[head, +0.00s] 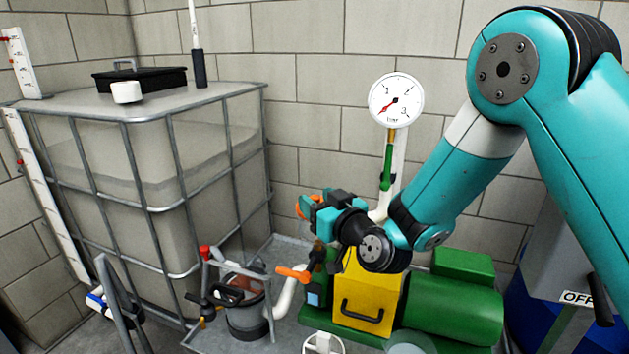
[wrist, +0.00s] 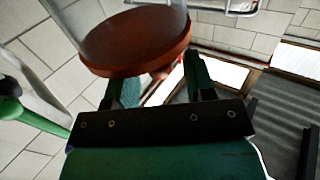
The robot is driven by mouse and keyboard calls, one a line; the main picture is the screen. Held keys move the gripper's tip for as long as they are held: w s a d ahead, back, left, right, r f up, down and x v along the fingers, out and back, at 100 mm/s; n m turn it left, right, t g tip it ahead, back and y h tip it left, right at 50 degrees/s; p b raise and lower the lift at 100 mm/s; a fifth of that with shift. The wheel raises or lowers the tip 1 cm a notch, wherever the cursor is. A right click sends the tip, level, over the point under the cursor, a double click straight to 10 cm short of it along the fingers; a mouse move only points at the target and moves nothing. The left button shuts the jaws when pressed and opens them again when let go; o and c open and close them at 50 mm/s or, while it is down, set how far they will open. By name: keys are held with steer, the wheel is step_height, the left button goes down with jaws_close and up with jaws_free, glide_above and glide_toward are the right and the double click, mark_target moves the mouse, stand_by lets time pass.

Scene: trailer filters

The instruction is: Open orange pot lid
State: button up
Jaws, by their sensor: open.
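An orange-brown round lid (wrist: 140,42) fills the upper middle of the wrist view, with a clear cylinder (wrist: 115,12) against it. In the head view only bits of orange (head: 303,207) show beside and behind my gripper (head: 318,217), which hides the rest. In the wrist view my gripper (wrist: 152,76) is open. Its two green fingers reach up towards the lid, one below its left part and one by its right edge. I cannot tell whether either finger touches the lid.
A yellow box (head: 370,295) and green machine (head: 455,310) stand just below my arm. An orange-handled valve (head: 293,273) and a pot-like vessel (head: 247,318) are at lower left. A caged tank (head: 130,190) stands left, and a pressure gauge (head: 396,99) is behind.

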steer(key=shift+w+a+p, duration=0.3)
steer(key=shift+w+a, duration=0.05)
steer(key=shift+w, duration=0.3)
steer(key=shift+c, duration=0.5)
